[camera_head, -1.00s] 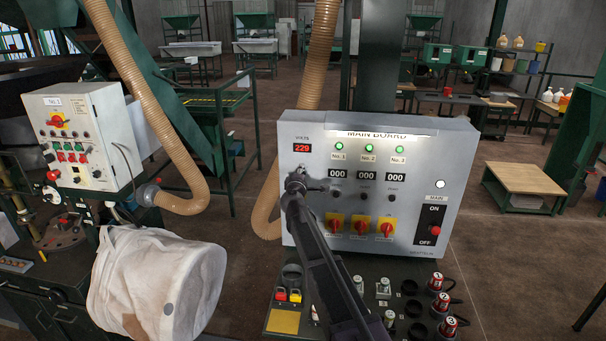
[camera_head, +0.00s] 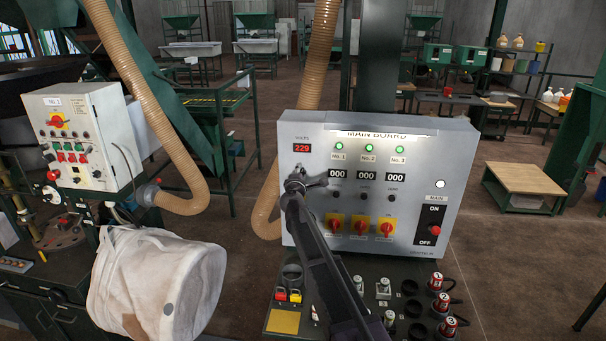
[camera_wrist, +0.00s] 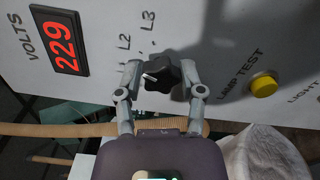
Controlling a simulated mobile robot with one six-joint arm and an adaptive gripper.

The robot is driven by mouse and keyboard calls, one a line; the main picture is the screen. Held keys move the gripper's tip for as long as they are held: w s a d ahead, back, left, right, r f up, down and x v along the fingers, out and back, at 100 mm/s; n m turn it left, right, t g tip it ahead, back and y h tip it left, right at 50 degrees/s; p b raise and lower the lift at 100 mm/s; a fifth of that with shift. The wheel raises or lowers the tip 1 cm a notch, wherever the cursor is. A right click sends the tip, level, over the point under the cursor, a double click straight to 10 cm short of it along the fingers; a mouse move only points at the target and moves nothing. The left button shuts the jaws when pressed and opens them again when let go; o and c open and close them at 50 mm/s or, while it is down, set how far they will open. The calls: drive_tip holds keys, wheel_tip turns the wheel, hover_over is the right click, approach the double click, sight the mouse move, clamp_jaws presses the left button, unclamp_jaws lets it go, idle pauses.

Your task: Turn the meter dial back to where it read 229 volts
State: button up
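The meter dial (camera_wrist: 162,75) is a black lobed knob with a white pointer mark, seen in the wrist view beside the labels L2 and L3. My gripper (camera_wrist: 161,72) has one finger on each side of the dial and looks shut on it. The pointer mark faces the left finger. The red volts display (camera_wrist: 64,43) reads 229. It also reads 229 in the head view (camera_head: 301,148), on the grey main board (camera_head: 455,165). There my gripper (camera_head: 322,181) is at the panel below the display and hides the dial.
Red-and-yellow switches (camera_head: 361,226) are below and right of my gripper on the board. A yellow lamp test button (camera_wrist: 263,85) is to the right in the wrist view. A beige hose (camera_head: 268,205) hangs left of the board, and a white bag (camera_head: 150,280) is at lower left.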

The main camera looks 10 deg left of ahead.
drive_tip(key=shift+o, duration=0.8)
drive_tip(key=shift+s, duration=0.1)
drive_tip(key=s, duration=1.2)
drive_tip(key=shift+a, duration=0.2)
